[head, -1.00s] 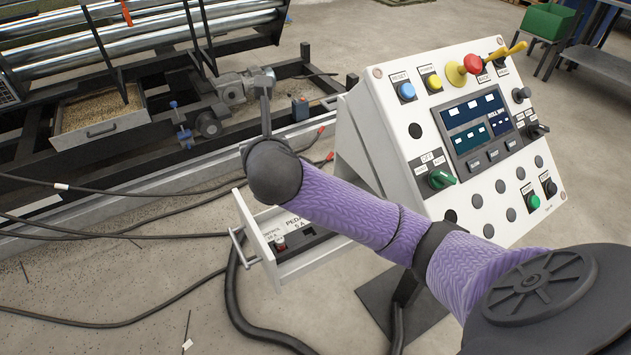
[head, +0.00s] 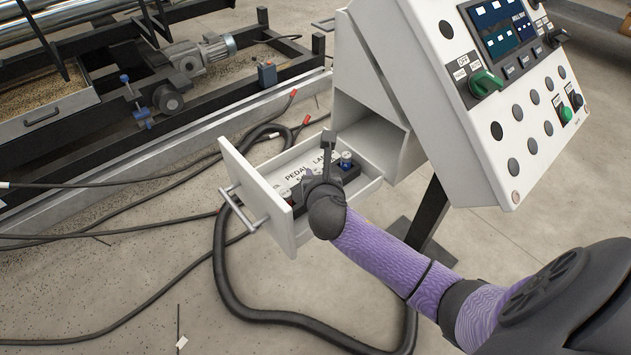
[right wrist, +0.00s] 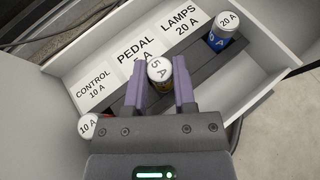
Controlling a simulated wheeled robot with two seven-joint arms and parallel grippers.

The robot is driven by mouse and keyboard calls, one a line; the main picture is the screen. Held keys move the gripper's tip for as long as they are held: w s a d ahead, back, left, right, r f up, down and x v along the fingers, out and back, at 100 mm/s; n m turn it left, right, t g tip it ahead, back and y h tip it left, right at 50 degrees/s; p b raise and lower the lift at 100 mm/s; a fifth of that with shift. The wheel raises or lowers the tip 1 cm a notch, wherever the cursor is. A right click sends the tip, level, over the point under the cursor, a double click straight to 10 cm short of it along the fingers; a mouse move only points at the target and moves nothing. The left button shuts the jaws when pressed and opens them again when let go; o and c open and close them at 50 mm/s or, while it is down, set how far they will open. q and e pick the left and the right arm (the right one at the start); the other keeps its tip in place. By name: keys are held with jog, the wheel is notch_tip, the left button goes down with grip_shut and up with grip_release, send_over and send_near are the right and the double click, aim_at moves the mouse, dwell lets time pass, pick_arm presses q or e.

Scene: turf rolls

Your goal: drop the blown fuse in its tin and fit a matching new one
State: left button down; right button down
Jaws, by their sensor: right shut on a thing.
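The open drawer (head: 233,172) of the white console holds a dark fuse block (right wrist: 205,62). The block stands beside labels CONTROL 10 A, PEDAL 5 A and LAMPS 20 A (right wrist: 171,22). My right gripper (head: 311,181) is down in the drawer; in the right wrist view its purple fingers (right wrist: 160,85) are shut on a white-topped 5 A fuse (right wrist: 158,70) by the PEDAL label. I cannot tell whether this fuse is seated or lifted. A blue 20 A fuse (right wrist: 222,30) and a red 10 A fuse (right wrist: 88,125) stand at either end. No tin is recognisable. My left gripper is out of view.
The sloped control panel (head: 500,90) with a green knob rises right of the drawer. The drawer's front wall and handle (head: 240,208) stand close to my gripper. A thick black hose (head: 222,285) and cables lie on the floor. The machine frame stands at left.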

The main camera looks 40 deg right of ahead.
jog(key=shift+c, duration=2.1)
grip_release()
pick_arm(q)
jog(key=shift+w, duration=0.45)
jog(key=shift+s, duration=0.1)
